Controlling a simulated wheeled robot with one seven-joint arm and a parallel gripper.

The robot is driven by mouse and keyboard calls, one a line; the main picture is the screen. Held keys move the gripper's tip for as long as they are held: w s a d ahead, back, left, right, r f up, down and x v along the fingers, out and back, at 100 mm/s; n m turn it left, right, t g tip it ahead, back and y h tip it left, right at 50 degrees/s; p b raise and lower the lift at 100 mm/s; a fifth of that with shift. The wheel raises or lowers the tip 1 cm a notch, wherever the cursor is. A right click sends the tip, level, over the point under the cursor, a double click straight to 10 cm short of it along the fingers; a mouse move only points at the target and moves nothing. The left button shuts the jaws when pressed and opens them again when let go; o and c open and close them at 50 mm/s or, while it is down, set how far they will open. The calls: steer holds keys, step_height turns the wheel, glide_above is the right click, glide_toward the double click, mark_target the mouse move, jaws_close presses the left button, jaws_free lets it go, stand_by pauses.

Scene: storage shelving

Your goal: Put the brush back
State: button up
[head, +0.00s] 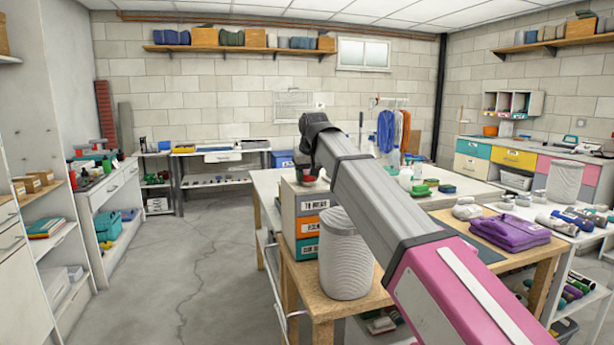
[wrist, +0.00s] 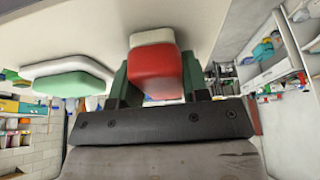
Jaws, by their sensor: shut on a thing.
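In the wrist view my gripper (wrist: 154,78) is shut on a red block-like thing with a pale end, which I take for the brush (wrist: 155,70). One dark green finger lies on each side of it. The pale end is close to a white surface (wrist: 100,22); I cannot tell whether they touch. Bristles cannot be made out. In the head view my arm reaches away over the wooden table, and its dark wrist hides most of my gripper. A small red patch beneath the wrist may be the held thing.
A label-fronted drawer box (head: 310,205) and a ribbed grey bin (head: 345,255) stand close to my arm. A green, white-edged item (wrist: 75,84) is beside my gripper. The floor (head: 190,270) at left is open.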

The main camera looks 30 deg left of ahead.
steer(key=shift+f, duration=0.1)
steer(key=o, duration=0.9)
steer(key=v, duration=1.2)
